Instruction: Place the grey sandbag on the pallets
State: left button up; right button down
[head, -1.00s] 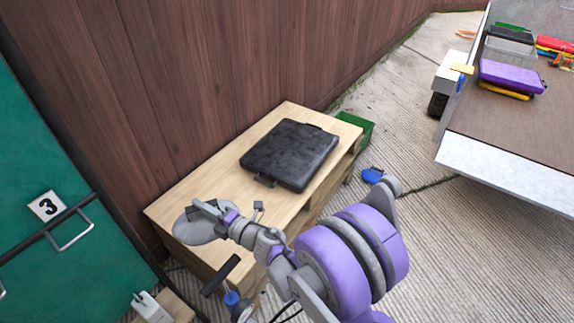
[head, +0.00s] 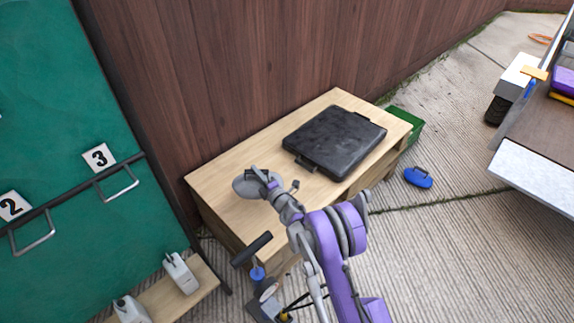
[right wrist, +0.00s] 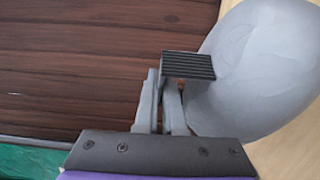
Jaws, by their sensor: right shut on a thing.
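The grey sandbag (head: 243,187) is a rounded, smooth grey bag. My right gripper (head: 262,178) is shut on its edge. In the head view the bag shows over the left part of the pale wooden pallets (head: 222,205); I cannot tell whether it touches the top. In the right wrist view the bag (right wrist: 265,65) fills the upper right beside the gripper's fingers (right wrist: 178,95), with pale wood (right wrist: 295,150) behind it at the lower right. A flat black case-like object (head: 335,140) lies on the right part of the pallets. My left gripper is not in view.
A brown plank wall (head: 250,60) stands behind the pallets. A green panel with numbers and handles (head: 70,100) is at left. A green crate (head: 408,122) and a blue object (head: 418,177) sit at right. A black-handled tool (head: 250,250) stands in front.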

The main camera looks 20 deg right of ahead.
jog(key=shift+f+b, duration=0.75)
jog(key=shift+f, duration=3.6)
jog(key=shift+f, duration=0.2)
jog(key=c, duration=1)
grip_release()
jog(key=shift+r, duration=0.15)
